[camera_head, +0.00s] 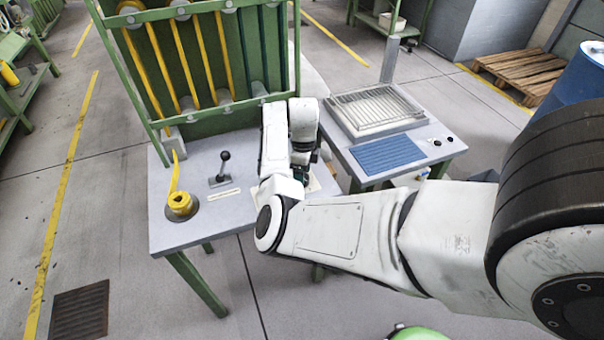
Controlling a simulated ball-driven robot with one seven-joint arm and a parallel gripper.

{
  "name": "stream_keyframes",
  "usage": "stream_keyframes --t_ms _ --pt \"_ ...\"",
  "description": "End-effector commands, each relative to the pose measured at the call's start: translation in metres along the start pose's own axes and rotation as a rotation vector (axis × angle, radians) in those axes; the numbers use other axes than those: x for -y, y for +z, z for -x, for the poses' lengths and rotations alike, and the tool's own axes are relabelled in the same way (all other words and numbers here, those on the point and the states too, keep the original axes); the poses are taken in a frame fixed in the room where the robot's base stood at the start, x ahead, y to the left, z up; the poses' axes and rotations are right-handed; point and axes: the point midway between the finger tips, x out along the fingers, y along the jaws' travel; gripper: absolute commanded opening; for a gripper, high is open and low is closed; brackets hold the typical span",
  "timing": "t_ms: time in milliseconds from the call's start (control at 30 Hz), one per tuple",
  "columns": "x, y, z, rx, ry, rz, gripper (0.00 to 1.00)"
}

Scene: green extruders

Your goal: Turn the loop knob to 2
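My arm reaches in from the right, and its end stands over the right part of the grey worktable (225,215). My gripper (301,174) points down there as a small dark part, largely hidden behind my white wrist links. Whether its fingers are open or shut does not show. A pale label plate (314,184) shows partly beside it on the table top. I cannot make out the loop knob or its setting; my wrist covers that part of the table.
A black-handled lever (222,170) stands left of my wrist, with a yellow spool (181,204) further left. A green rack with yellow strands (160,60) rises behind. A second table with a ribbed glass-like tray (372,108) and blue mat (387,154) stands right.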

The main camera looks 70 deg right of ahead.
Motion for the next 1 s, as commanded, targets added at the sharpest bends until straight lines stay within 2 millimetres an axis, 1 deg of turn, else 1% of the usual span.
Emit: stream_keyframes --t_ms 167,400,500,600,733,1000 --pt "0.000 0.001 0.025 0.002 -0.003 0.001 0.75" --pt "0.001 0.001 0.071 0.002 -0.004 0.000 0.75" --pt "0.001 0.001 0.086 0.003 -0.002 -0.001 0.75" --pt "0.001 0.001 0.097 0.001 -0.002 0.000 0.75" --pt "0.000 0.001 0.104 0.001 -0.001 0.000 0.75" --pt "0.000 0.001 0.105 0.000 -0.001 0.001 0.75"
